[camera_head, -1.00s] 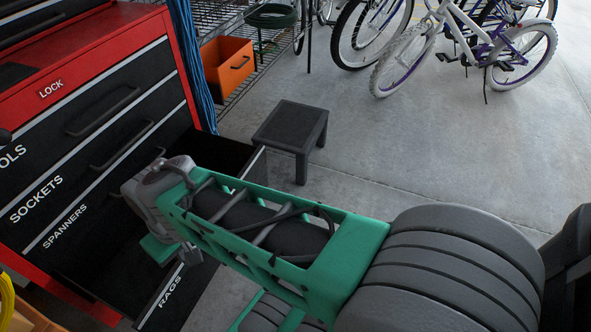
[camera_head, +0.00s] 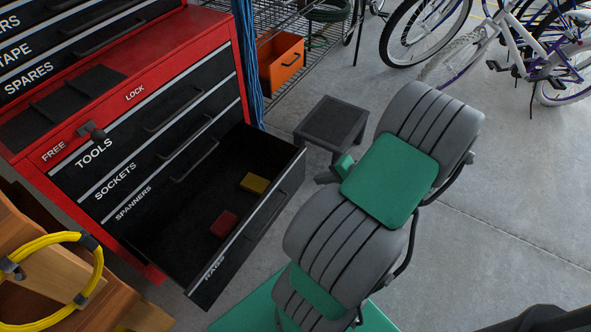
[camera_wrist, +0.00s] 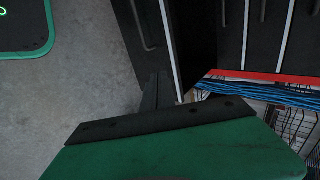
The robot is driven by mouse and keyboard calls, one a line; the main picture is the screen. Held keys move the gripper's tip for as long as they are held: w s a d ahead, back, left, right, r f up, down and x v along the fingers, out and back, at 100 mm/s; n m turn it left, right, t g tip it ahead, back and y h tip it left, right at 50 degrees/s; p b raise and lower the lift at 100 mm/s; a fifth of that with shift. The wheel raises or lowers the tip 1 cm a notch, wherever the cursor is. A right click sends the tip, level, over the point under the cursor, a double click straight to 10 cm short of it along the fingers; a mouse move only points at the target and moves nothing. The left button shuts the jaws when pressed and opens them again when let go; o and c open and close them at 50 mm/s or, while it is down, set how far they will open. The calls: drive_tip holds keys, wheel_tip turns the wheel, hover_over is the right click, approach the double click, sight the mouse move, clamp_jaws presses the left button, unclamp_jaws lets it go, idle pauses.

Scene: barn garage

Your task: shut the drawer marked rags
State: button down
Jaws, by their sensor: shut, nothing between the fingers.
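The drawer marked rags (camera_head: 218,262) is the lowest in the red cabinet and stands pulled well out. Its black front has a bar handle and faces right. A yellow block (camera_head: 254,183) and a red block (camera_head: 224,224) lie inside. In the wrist view the drawer front (camera_wrist: 130,45) is upper centre, with its handle and pale top edge. My gripper (camera_wrist: 157,88) is shut and empty, its dark fingers near the outer face of that front; I cannot tell whether they touch. In the head view my folded arm is right of the drawer and mostly hides the gripper.
A dark step stool (camera_head: 333,122) stands just beyond the drawer's far corner. Blue cables (camera_head: 246,50) hang beside the cabinet, near an orange bin (camera_head: 281,62). A lever (camera_head: 92,131) sits on the cabinet between FREE and LOCK. A yellow hose (camera_head: 95,262) is lower left.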

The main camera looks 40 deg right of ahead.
sight(283, 178)
drive_tip(key=b+x, duration=0.1)
drive_tip(key=x, duration=0.3)
drive_tip(key=w+r+b+x, duration=0.1)
drive_tip(key=x, duration=0.3)
drive_tip(key=b+x, duration=0.1)
drive_tip(key=x, duration=0.3)
drive_tip(key=shift+w+a+r, duration=0.1)
drive_tip(key=shift+w+a, duration=0.15)
drive_tip(key=shift+w, duration=0.4)
